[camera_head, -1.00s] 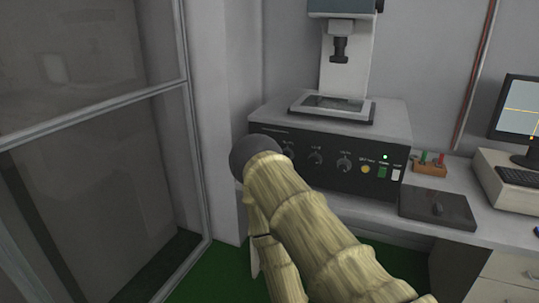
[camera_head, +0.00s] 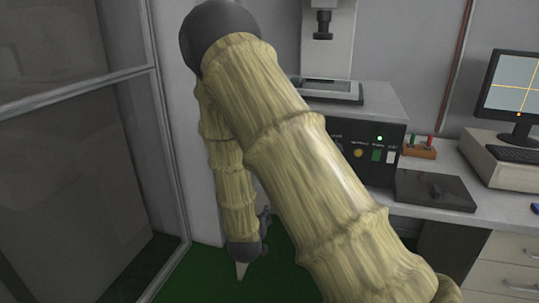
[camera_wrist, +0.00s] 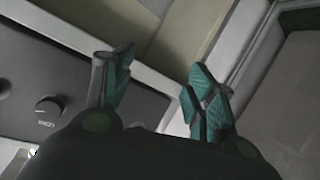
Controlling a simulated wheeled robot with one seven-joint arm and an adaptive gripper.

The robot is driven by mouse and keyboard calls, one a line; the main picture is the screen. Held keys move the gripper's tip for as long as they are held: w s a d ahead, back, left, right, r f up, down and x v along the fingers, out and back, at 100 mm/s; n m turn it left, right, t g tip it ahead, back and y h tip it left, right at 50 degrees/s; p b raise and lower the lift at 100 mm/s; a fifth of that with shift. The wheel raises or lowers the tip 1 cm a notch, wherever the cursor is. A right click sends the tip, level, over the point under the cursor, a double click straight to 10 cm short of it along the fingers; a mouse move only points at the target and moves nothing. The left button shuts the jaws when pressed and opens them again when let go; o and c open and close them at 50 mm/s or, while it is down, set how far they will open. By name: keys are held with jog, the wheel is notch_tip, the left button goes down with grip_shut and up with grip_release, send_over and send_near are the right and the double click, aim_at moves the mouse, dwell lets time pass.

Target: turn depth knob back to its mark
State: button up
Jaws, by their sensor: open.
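The instrument's dark front panel (camera_head: 372,166) is partly covered by my arm in the head view, so its left knobs are hidden. In the wrist view the panel (camera_wrist: 62,75) lies at the left and carries a black round knob (camera_wrist: 47,104) with a small white label below it. The label is too small to read, so I cannot tell whether this is the depth knob. My gripper (camera_wrist: 158,86) is open and empty, its teal-padded fingers apart from the knob and to its right. In the head view my gripper (camera_head: 243,262) hangs low beside the bench.
A yellow button (camera_head: 358,153), a green switch (camera_head: 376,155) and a white switch (camera_head: 391,157) sit right on the panel. A dark pad (camera_head: 435,190), a small rack (camera_head: 420,153) and a monitor (camera_head: 512,85) stand farther right. A glass partition (camera_head: 70,180) bounds the left side.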

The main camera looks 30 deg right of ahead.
jog(key=w+d+r+m+t+h+b, duration=0.1)
jog(key=w+d+r+m+h, duration=0.15)
jog(key=r, duration=0.65)
jog(key=w+d+r+m+h+b, duration=0.1)
jog(key=w+d+r+h, duration=0.2)
jog(key=r, duration=0.5)
jog(key=x, duration=1)
jog(key=shift+w+d+b, duration=0.15)
jog(key=shift+d+b, duration=0.05)
jog(key=shift+b, duration=0.2)
jog(key=shift+r, duration=0.1)
jog(key=shift+m, duration=0.25)
jog(key=c, duration=1)
